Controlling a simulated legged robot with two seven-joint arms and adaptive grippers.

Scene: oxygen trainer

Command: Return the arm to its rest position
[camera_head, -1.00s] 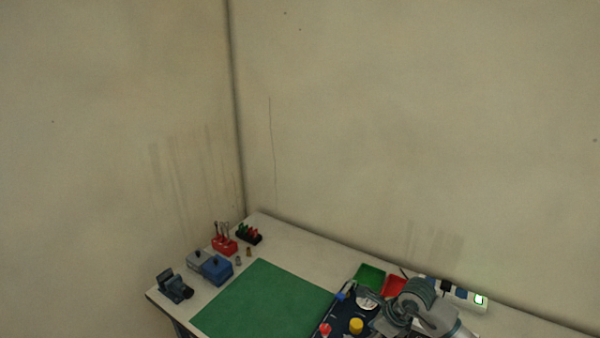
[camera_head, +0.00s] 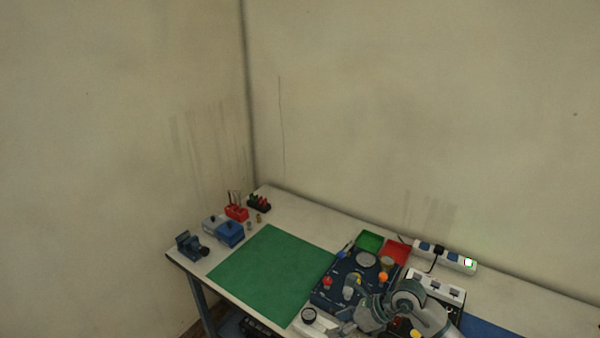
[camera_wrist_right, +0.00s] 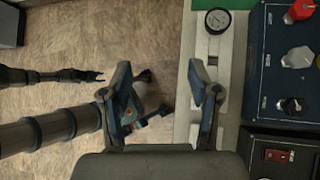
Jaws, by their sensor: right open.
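My right arm (camera_head: 410,298) reaches in from the lower right of the head view. My right gripper (camera_head: 342,322) is low in that view, by the front of the dark blue trainer panel (camera_head: 330,298). In the wrist view my right gripper (camera_wrist_right: 160,82) is open, its two fingers apart and holding nothing. Beyond the fingers are the floor and the table's edge strip. The trainer panel (camera_wrist_right: 270,75) stands right of the fingers, with a red knob (camera_wrist_right: 302,9), a pale knob (camera_wrist_right: 298,57) and a black knob (camera_wrist_right: 291,105). My left gripper cannot be made out.
A round gauge (camera_wrist_right: 217,20) lies near the right finger; it also shows in the head view (camera_head: 308,315). A green mat (camera_head: 268,272) lies clear. Behind the panel are a green tray (camera_head: 369,241), a red tray (camera_head: 397,251) and a power strip (camera_head: 445,257).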

